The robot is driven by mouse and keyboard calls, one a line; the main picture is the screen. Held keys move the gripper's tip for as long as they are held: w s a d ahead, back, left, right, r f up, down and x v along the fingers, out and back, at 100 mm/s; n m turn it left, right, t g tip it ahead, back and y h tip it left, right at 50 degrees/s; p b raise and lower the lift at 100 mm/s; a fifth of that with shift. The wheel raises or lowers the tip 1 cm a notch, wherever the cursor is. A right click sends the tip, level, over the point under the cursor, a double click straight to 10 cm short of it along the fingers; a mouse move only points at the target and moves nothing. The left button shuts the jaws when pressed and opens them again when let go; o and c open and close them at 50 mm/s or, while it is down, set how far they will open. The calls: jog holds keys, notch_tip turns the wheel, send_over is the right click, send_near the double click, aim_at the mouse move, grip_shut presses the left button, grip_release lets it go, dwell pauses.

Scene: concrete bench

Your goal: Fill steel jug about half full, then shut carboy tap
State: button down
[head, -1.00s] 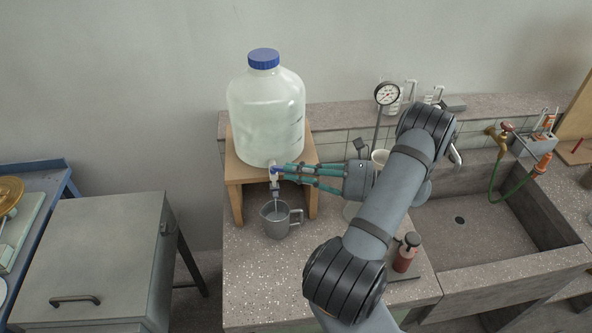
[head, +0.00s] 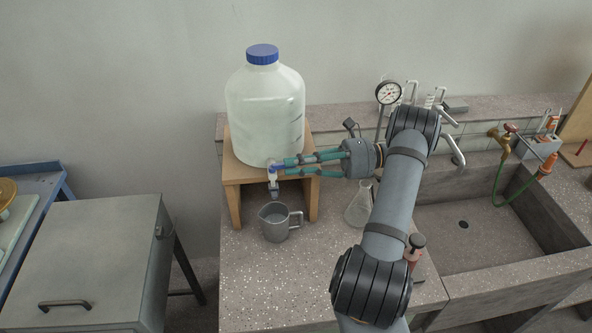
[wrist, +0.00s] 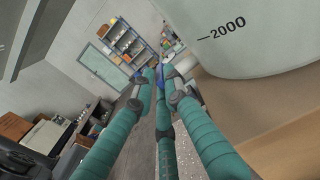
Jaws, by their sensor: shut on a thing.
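The carboy (head: 265,115) is a big translucent bottle with a blue cap, standing on a wooden stand (head: 232,172). Its white tap (head: 273,180) points down at the front, with a blue handle (head: 275,167). My gripper (head: 284,166) reaches in from the right and is shut on the blue handle; the wrist view shows a bit of blue (wrist: 161,72) between the teal fingertips. The steel jug (head: 275,228) stands upright on the bench below the tap, handle to the right. Its inside shows grey; the level is hard to read. I see no clear stream below the spout.
A glass flask (head: 358,206) stands right of the stand, near my arm. A dial gauge (head: 388,93) is on a post behind, and a dark red bottle (head: 413,254) is partly hidden by my arm. The sink (head: 475,225) lies right. Bench in front of the jug is clear.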

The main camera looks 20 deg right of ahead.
jog(key=shift+w+d+r, duration=0.1)
jog(key=shift+w+r, duration=0.05)
jog(key=shift+r, duration=0.05)
jog(key=c, duration=2.1)
grip_release()
jog(key=shift+o, duration=1.3)
jog(key=shift+f, duration=0.15)
jog(key=s+d, duration=0.1)
jog(key=d, duration=1.1)
jog(key=shift+s, duration=0.15)
jog(key=shift+a, duration=0.1)
